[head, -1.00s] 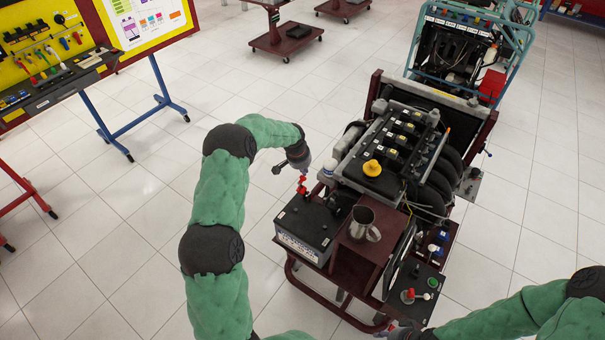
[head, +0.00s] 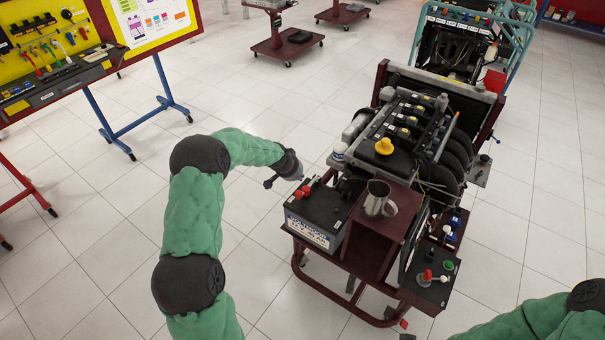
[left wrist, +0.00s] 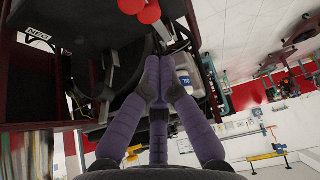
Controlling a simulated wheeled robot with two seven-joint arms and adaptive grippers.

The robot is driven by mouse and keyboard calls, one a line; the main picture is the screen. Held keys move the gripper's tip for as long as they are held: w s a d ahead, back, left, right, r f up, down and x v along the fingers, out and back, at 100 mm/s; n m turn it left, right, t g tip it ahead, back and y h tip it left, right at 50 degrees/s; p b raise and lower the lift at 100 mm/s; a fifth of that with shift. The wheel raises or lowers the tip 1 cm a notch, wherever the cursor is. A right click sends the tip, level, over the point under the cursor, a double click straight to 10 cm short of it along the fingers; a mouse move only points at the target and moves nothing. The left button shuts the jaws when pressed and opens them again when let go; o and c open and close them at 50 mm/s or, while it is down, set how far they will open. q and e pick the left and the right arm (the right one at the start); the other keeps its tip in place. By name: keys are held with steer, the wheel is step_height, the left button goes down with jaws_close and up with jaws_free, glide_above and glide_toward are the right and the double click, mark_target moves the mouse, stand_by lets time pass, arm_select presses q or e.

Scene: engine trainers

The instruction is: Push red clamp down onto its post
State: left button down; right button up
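Red rounded parts (left wrist: 148,12), likely the clamp, show at the top edge, beyond the fingertips. My right gripper is out of view; only its arm shows at lower right.
A metal pitcher (head: 378,199) stands on the dark red stand right of the battery. The engine (head: 400,140) with a yellow cap (head: 384,146) rises behind. A control panel (head: 430,279) with a red switch is at front right. The floor left of the battery is clear.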

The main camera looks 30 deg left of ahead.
arm_select(q)
steer(key=shift+s+a+f+b, duration=0.1)
steer(key=shift+s+f+b, duration=0.5)
steer(key=shift+f+b, duration=0.4)
steer(key=shift+s+f+b, duration=0.65)
steer(key=shift+f+b, duration=0.25)
steer(key=shift+f, duration=0.2)
steer(key=shift+s+a+f+b, duration=0.1)
steer(key=shift+s+f+b, duration=0.5)
steer(key=shift+f+b, duration=0.4)
steer(key=shift+d+f, duration=0.1)
steer(key=s+a+r+p, duration=0.1)
steer(key=s+r+p, duration=0.1)
steer(key=s+r, duration=0.4)
steer(key=s, duration=0.4)
